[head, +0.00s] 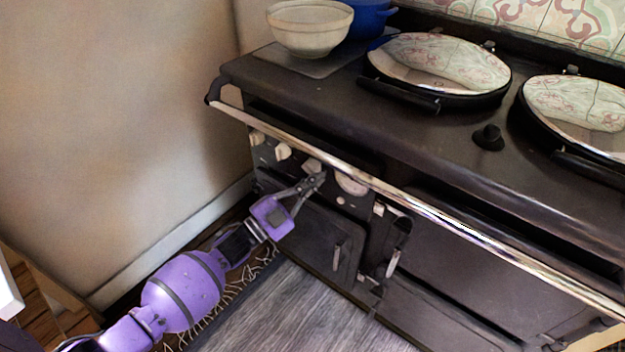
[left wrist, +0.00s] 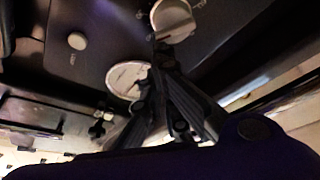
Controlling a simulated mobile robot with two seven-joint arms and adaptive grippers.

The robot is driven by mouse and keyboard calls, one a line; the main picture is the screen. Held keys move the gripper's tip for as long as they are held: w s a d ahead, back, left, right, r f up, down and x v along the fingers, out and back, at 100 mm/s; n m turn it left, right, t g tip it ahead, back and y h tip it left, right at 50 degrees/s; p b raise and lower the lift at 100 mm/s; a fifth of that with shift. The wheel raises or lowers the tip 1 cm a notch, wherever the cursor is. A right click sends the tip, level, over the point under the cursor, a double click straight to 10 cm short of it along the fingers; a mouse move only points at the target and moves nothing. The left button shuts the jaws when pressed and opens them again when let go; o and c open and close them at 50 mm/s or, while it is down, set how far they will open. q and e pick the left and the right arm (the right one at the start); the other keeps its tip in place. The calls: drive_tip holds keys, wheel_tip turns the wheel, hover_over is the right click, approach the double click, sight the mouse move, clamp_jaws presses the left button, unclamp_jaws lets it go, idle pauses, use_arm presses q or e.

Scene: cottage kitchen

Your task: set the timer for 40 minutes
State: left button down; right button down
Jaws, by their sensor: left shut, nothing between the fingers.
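The dark stove's front panel carries several pale knobs (head: 283,151) in a row and a larger round pale dial (head: 351,183) at their right end. I cannot read their markings, so I cannot tell which is the timer. My left gripper (head: 320,178) is shut and empty, its tips at the panel between the nearest knob (head: 312,166) and the dial. In the left wrist view, the closed fingertips (left wrist: 160,45) lie between a round knob (left wrist: 173,18) and the dial (left wrist: 126,77), which the fingers partly cover. Contact is unclear. My right gripper is out of view.
A metal rail (head: 440,215) runs along the stove front, above my left gripper. A small round button (left wrist: 77,41) sits near the dial. Oven doors (head: 315,235) are below. A cream bowl (head: 309,28) and blue pot (head: 368,18) stand on top.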

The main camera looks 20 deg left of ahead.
use_arm(q)
drive_tip(key=shift+w+a+f+m+g+y+p, duration=0.2)
drive_tip(key=shift+f+m+g, duration=0.55)
drive_tip(key=shift+m, duration=1.5)
drive_tip(key=shift+a+f+m+g+y+p, duration=0.2)
drive_tip(key=shift+f+m+g, duration=0.5)
drive_tip(key=shift+m, duration=1.6)
drive_tip(key=shift+w+a+f+m+g+p, duration=0.25)
drive_tip(key=shift+f+m+g, duration=0.5)
drive_tip(key=shift+m, duration=1.5)
drive_tip(key=shift+s+a+f+m, duration=0.1)
drive_tip(key=shift+a+f+m, duration=0.1)
drive_tip(key=shift+m, duration=0.3)
drive_tip(key=shift+d, duration=0.15)
